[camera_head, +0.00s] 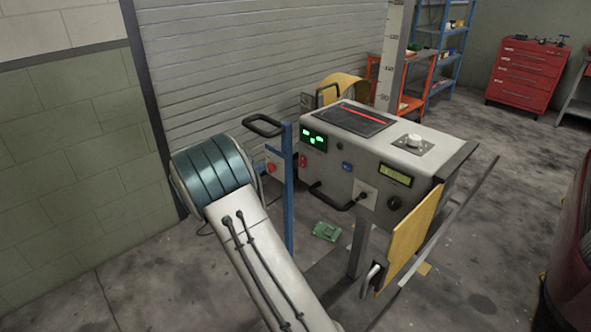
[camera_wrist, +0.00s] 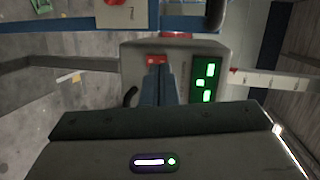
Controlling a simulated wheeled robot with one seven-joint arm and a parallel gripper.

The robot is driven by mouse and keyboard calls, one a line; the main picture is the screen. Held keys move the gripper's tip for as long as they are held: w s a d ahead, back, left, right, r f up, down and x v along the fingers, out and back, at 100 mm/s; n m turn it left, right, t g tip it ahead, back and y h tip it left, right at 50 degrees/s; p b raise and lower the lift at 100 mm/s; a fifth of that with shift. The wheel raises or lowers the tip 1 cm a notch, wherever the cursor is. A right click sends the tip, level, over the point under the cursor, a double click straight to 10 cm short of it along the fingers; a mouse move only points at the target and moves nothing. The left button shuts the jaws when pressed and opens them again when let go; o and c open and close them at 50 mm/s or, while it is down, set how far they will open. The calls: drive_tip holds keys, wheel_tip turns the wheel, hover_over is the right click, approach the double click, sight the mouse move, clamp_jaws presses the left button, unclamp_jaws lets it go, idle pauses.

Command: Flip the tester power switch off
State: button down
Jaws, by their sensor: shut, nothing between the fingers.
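The tester (camera_head: 335,160) is a grey-white box with a green lit display (camera_head: 314,138) on its front. A small red switch (camera_head: 302,160) sits just below that display. In the wrist view the red switch (camera_wrist: 156,60) shows right at the tips of my gripper (camera_wrist: 158,72), beside the green display (camera_wrist: 207,82). My gripper's two fingers are together, with nothing held. They partly cover the tester front, and I cannot tell whether they touch the switch or which way it is set. In the head view my gripper is hidden behind my arm.
A blue post (camera_head: 288,190) with a black handle stands left of the tester. Its front also has a blue switch (camera_head: 347,167), a cable plug and a black knob (camera_head: 394,203). A yellow panel (camera_head: 410,238) hangs at its right. A green item (camera_head: 326,231) lies on the floor.

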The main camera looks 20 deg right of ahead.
sight(303, 166)
drive_tip(key=f+m+g, duration=0.1)
drive_tip(key=s+f+m+g+h, duration=0.1)
drive_tip(key=s+f+m+h, duration=0.1)
drive_tip(key=shift+d+f+g, duration=0.2)
drive_tip(key=shift+d+g, duration=0.05)
drive_tip(key=shift+g, duration=0.15)
drive_tip(key=p+x, duration=0.1)
drive_tip(key=x, duration=0.3)
drive_tip(key=p+x, duration=0.1)
drive_tip(key=x, duration=0.4)
drive_tip(key=p+x, duration=0.1)
drive_tip(key=x, duration=0.4)
drive_tip(key=shift+d+r, duration=0.1)
drive_tip(key=shift+r, duration=0.15)
